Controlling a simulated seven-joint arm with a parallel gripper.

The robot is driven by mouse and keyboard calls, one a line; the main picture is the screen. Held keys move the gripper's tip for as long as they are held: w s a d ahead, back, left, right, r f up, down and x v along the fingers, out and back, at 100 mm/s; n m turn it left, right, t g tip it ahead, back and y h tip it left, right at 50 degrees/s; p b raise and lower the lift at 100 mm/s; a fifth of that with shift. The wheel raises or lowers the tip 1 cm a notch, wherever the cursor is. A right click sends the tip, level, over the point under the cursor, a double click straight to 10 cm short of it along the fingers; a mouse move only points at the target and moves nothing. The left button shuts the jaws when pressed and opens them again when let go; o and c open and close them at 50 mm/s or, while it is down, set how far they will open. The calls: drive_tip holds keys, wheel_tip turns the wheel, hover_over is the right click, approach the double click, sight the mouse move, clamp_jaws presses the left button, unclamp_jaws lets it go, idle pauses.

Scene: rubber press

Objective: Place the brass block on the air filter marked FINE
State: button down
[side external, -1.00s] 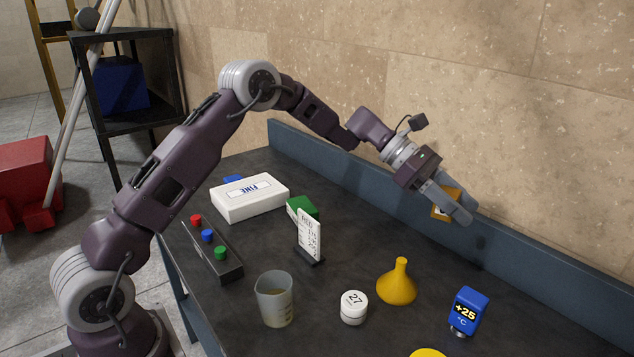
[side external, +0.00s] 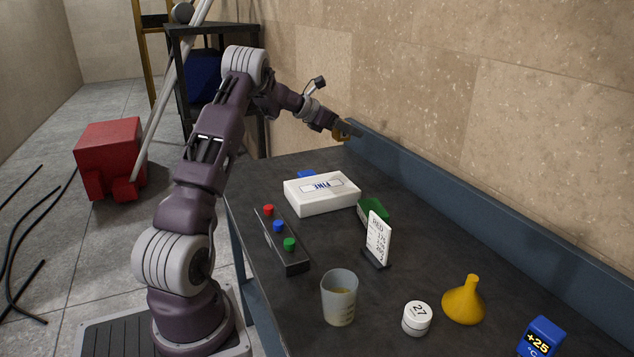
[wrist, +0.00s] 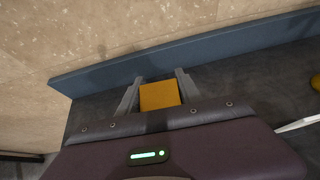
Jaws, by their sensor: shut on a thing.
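The air filter (side external: 322,200) is a white box with FINE in blue on its top, lying flat on the dark bench. My gripper (side external: 350,131) is raised beyond the filter, near the wall and the blue bench edge. In the wrist view my gripper (wrist: 158,88) is shut on a yellow-brown brass block (wrist: 159,96), which sits between the two grey fingers. The block also shows as a small piece at the fingers in the side view (side external: 341,133). Its height above the bench is hard to judge.
A button box (side external: 283,243) lies in front of the filter, and a green object (side external: 373,210) and a white sign (side external: 378,239) stand to its right. A beaker (side external: 339,298), a white jar (side external: 416,318), a yellow funnel (side external: 464,300) and a blue thermometer (side external: 541,338) are nearer.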

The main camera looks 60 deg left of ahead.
sight(337, 181)
drive_tip(key=shift+n+y, duration=0.4)
drive_tip(key=a+f, duration=0.1)
drive_tip(key=f, duration=0.4)
drive_tip(key=s+f, duration=0.1)
drive_tip(key=f, duration=0.4)
drive_tip(key=s+a+f, duration=0.1)
drive_tip(key=f, duration=0.3)
drive_tip(key=shift+a+f, duration=0.35)
drive_tip(key=shift+f, duration=0.05)
drive_tip(key=shift+f, duration=0.15)
drive_tip(key=c, duration=0.8)
unclamp_jaws()
